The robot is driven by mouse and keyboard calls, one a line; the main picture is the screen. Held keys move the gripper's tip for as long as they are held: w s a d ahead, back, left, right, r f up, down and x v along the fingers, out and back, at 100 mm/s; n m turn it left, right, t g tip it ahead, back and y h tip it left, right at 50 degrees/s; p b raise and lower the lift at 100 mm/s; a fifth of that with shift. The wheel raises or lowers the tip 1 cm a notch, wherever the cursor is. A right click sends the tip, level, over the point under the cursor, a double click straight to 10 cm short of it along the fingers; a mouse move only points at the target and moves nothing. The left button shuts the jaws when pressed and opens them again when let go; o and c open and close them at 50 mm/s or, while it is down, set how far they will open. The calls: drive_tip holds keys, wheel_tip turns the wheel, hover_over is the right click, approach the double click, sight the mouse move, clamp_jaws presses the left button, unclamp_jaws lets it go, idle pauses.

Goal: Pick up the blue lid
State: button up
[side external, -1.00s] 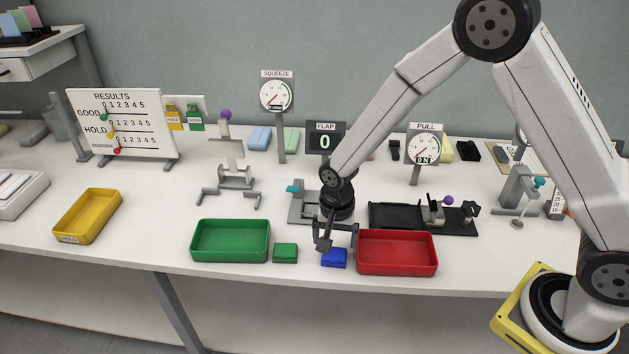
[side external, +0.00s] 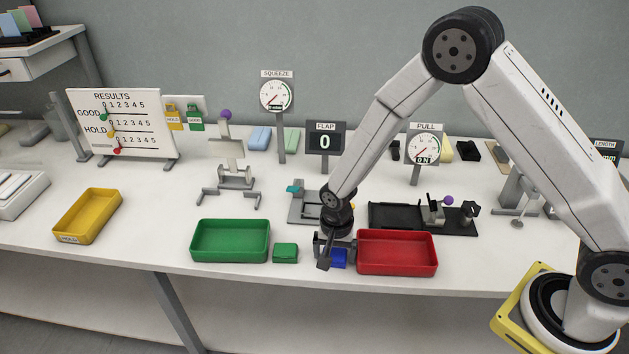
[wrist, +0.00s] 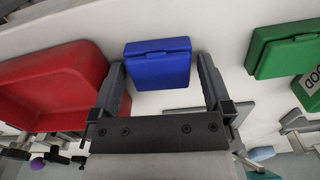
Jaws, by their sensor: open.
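The blue lid (wrist: 158,66) is the top of a small blue box on the white table, and in the wrist view it lies between and just beyond the tips of my gripper (wrist: 160,68). The jaws are open, with one finger on each side of the blue box. In the side view my gripper (side external: 335,252) is low at the box, and its fingers partly hide the blue box (side external: 339,258). I cannot tell whether either finger touches it.
A red tray (side external: 397,258) stands close on the right of the blue box. A small green box (side external: 285,252) and a green tray (side external: 229,258) are on the left. A black fixture (side external: 400,218) and a grey stand (side external: 303,208) stand behind. The table's front edge is near.

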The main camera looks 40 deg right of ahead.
drive_tip(key=c, duration=1)
drive_tip(key=shift+r, duration=0.15)
drive_tip(key=shift+r, duration=0.75)
drive_tip(key=s+d+r, duration=0.2)
drive_tip(key=s+r, duration=0.9)
drive_tip(key=s, duration=0.2)
drive_tip(key=shift+s+d, duration=0.2)
drive_tip(key=shift+s, duration=0.2)
drive_tip(key=shift+r, duration=0.1)
